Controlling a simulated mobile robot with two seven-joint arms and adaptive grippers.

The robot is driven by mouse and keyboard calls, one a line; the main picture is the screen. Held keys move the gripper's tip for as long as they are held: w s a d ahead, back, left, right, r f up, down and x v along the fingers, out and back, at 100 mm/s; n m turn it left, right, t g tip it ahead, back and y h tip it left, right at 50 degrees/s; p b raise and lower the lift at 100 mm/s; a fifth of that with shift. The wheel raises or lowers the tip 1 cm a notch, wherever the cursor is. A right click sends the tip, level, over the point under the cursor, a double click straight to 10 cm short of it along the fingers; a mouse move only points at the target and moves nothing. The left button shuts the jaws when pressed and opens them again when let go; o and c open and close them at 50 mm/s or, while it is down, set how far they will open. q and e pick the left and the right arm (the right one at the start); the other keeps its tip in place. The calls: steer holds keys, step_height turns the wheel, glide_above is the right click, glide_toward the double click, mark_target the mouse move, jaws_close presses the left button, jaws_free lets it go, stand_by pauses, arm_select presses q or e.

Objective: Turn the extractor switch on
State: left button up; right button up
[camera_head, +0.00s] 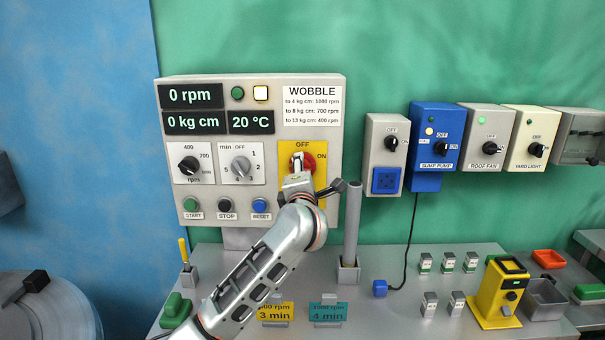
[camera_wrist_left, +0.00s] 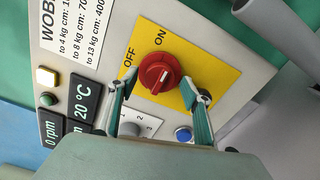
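The red rotary switch (camera_head: 305,162) sits on a yellow plate marked OFF and ON, at the lower right of the grey control panel (camera_head: 215,80). The red knob also shows in the left wrist view (camera_wrist_left: 158,73), with a raised grip bar across it. I cannot tell for certain which mark the bar points at. My left gripper (camera_wrist_left: 160,86) is open, with one finger on each side of the knob, and gaps show between fingers and knob. In the head view the left gripper (camera_head: 309,182) partly covers the lower plate. My right gripper is not in view.
The panel has a speed dial (camera_head: 189,165), a timer dial (camera_head: 241,168) and START, STOP and RESET buttons. A grey upright tube (camera_head: 353,225) stands close right of my gripper. Several switch boxes, including the blue sump pump box (camera_head: 436,145), hang further right.

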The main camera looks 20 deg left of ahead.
arm_select(q)
steer(key=v, duration=1.2)
steer(key=shift+a, duration=0.1)
